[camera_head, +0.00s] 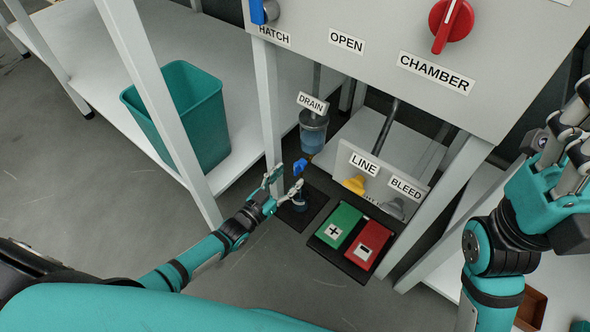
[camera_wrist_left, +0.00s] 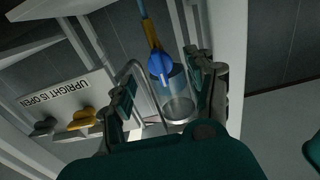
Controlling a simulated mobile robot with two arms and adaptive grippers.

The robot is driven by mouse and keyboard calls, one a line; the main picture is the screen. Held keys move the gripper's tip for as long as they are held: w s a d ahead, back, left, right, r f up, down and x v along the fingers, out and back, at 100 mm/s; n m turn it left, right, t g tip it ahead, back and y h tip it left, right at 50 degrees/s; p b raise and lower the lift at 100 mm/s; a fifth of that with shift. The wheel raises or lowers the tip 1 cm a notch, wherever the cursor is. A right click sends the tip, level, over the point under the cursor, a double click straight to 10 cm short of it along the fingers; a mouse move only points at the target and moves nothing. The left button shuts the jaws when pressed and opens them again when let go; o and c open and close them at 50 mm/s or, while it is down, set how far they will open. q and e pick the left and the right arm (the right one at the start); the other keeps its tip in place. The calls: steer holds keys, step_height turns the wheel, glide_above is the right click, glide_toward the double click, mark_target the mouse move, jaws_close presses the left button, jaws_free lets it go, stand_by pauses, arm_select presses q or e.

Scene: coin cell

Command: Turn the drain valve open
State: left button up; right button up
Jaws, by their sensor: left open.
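The drain valve's blue handle (camera_head: 300,166) sits below a clear cup (camera_head: 313,132) with blue liquid under the DRAIN label (camera_head: 312,104). In the left wrist view the blue handle (camera_wrist_left: 160,66) is on a brass-coloured body, beside the clear cup (camera_wrist_left: 178,98). My left gripper (camera_head: 286,180) is open, close to the blue handle in the head view. In its wrist view the fingers (camera_wrist_left: 164,88) stand either side of the handle's line, with no visible contact.
A yellow valve (camera_head: 355,184) and grey valve (camera_head: 394,208) sit by the LINE and BLEED labels. Green (camera_head: 338,225) and red (camera_head: 368,244) pads lie below. Frame posts (camera_head: 268,110) stand close to my left arm. A teal bin (camera_head: 190,115) is on the left shelf.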

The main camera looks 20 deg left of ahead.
arm_select(q)
steer(key=v, duration=0.7)
steer(key=shift+s, duration=0.2)
